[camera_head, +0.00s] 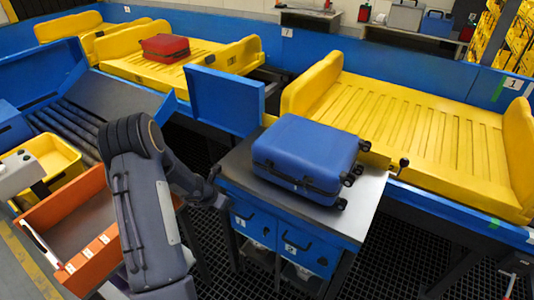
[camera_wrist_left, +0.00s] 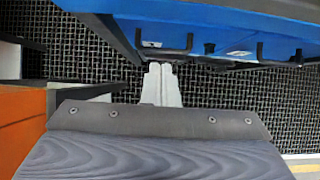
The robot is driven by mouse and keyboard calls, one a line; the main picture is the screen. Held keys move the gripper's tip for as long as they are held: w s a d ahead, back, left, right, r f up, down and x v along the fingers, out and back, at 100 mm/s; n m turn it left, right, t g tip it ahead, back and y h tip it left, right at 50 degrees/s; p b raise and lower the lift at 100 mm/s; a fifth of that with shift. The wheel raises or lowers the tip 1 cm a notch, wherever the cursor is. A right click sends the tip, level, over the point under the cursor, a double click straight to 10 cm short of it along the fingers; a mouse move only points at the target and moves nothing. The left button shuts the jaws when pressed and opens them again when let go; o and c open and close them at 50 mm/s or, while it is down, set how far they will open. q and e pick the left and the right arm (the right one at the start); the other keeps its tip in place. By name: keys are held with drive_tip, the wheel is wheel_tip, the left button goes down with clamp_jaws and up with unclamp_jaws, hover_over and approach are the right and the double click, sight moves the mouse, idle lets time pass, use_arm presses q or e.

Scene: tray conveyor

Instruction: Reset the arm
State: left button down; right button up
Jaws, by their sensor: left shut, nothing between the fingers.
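My left arm rises from the bottom of the head view, and its wrist bends away behind the forearm toward the table's left side. The left gripper (camera_wrist_left: 160,84) shows in the left wrist view with its two pale fingers together and nothing between them. It points at the dark grid floor beside a blue drawer front (camera_wrist_left: 225,42). In the head view its fingertips cannot be made out. My right gripper cannot be made out in either view.
A blue suitcase (camera_head: 308,155) lies on the table (camera_head: 358,212), right of my left arm. An orange bin (camera_head: 62,225) stands close on the left, with a yellow bin (camera_head: 58,158) beyond. A red suitcase (camera_head: 165,47) lies on a yellow conveyor tray (camera_head: 125,62); another yellow tray (camera_head: 410,125) is empty.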

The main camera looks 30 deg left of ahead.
use_arm(q)
drive_tip(key=s+d+r+m+t+h, duration=0.1)
drive_tip(key=s+d+r+m+h, duration=0.15)
drive_tip(key=d+r+m, duration=0.75)
drive_tip(key=s+d+r+m+h, duration=0.25)
drive_tip(key=d+r+m, duration=0.35)
drive_tip(key=r, duration=0.8)
drive_tip(key=s+d+m+g+y, duration=0.1)
drive_tip(key=s+d+m, duration=0.2)
drive_tip(key=s+m, duration=0.5)
drive_tip(key=s+d+r+m, duration=0.1)
drive_tip(key=s+d+m, duration=0.3)
drive_tip(key=s+m, duration=0.5)
drive_tip(key=s+b, duration=0.1)
drive_tip(key=s, duration=0.3)
drive_tip(key=shift+d+r+g+y, duration=0.2)
drive_tip(key=shift+r+g+y, duration=0.1)
drive_tip(key=shift+g+y, duration=0.1)
use_arm(e)
drive_tip(key=shift+f, duration=0.45)
drive_tip(key=shift+c, duration=0.4)
